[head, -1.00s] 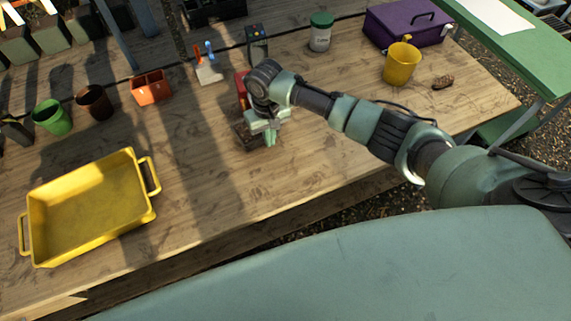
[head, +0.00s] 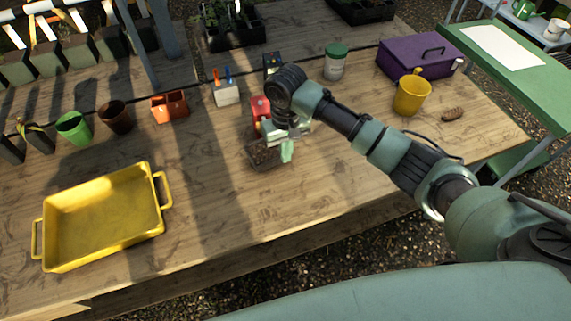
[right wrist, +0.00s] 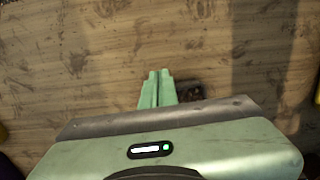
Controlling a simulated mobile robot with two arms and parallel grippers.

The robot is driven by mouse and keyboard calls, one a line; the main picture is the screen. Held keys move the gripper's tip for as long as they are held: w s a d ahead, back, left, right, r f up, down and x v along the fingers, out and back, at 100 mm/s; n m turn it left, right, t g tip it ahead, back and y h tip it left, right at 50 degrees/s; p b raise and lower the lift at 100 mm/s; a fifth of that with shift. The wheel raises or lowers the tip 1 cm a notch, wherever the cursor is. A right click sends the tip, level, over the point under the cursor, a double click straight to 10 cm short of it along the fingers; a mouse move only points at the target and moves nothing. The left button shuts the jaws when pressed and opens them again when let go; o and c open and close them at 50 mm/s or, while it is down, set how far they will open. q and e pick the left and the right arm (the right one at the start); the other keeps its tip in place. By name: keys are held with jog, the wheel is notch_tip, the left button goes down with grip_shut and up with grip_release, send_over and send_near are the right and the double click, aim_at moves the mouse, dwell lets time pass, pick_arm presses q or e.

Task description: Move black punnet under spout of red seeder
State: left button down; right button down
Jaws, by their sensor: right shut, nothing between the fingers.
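The black punnet (head: 262,153), with dark brown contents, sits on the wooden table in the head view. The red seeder (head: 259,106) stands just behind it, largely hidden by my right wrist. Its spout is hidden, so I cannot tell whether the punnet is under it. My right gripper (head: 287,153) is shut and empty at the punnet's right side; I cannot tell whether they touch. In the right wrist view the shut fingers (right wrist: 158,75) point over bare wood, and part of the punnet (right wrist: 190,92) shows right beside them. My left gripper is out of view.
A yellow tray (head: 158,218) lies at the left front. Green (head: 73,127), brown (head: 116,117) and orange (head: 170,107) pots stand behind it. A yellow cup (head: 410,96), white jar (head: 335,66) and purple box (head: 415,62) stand at the back right. The table's middle front is clear.

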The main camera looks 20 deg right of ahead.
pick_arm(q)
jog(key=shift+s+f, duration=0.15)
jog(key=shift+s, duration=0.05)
pick_arm(e)
jog(key=shift+s+r, duration=0.2)
jog(key=shift+r, duration=0.65)
